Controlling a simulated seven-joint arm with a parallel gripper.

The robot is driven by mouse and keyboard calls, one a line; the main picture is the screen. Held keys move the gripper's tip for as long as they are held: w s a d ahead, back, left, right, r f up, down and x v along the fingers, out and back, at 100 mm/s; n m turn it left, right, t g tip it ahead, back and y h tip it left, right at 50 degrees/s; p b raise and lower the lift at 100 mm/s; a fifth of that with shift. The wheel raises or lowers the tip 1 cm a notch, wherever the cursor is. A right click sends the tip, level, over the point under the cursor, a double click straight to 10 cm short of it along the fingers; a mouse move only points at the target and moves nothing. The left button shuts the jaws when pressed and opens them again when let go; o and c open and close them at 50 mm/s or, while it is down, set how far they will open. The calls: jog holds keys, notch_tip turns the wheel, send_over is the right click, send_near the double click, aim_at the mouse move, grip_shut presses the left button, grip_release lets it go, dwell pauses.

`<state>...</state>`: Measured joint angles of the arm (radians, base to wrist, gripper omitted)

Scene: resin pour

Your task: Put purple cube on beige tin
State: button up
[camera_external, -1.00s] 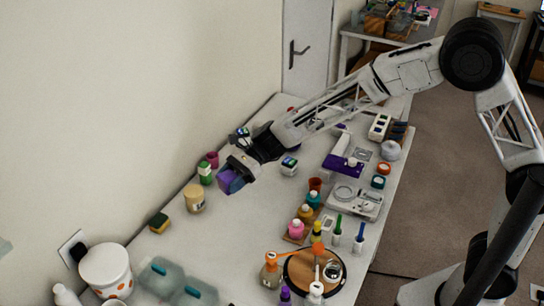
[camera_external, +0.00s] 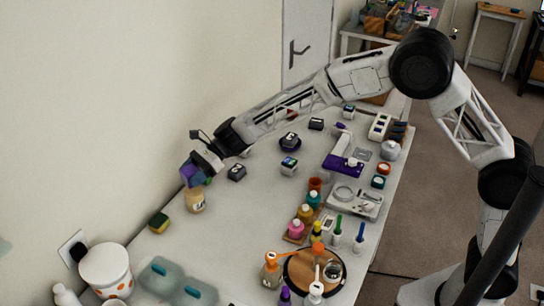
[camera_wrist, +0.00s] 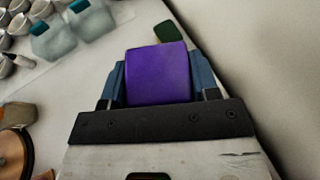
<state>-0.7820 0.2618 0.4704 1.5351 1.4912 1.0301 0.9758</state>
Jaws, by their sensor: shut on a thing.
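The purple cube (camera_external: 188,174) is held between the fingers of my gripper (camera_external: 193,171). In the wrist view the purple cube (camera_wrist: 158,76) fills the space between the two blue-grey fingertips of my gripper (camera_wrist: 158,82). The beige tin (camera_external: 195,202) stands upright on the table near the wall. In the external view the cube appears just above the tin's top, slightly to its left. I cannot tell how large the gap is. The tin does not show in the wrist view, where the cube and gripper cover the area in front.
A green-topped sponge (camera_external: 159,222) lies left of the tin. A green container (camera_external: 208,181) is partly hidden behind my gripper. Dark small boxes (camera_external: 236,173) stand to the right. A white tub (camera_external: 105,268) and clear jugs (camera_external: 160,274) are at the front left. The wall is close behind.

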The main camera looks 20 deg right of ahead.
jog(key=shift+w+a, duration=0.1)
jog(key=shift+a, duration=0.05)
jog(key=shift+f, duration=1.75)
jog(key=shift+f, duration=0.1)
jog(key=o, duration=1)
jog(key=v, duration=1.2)
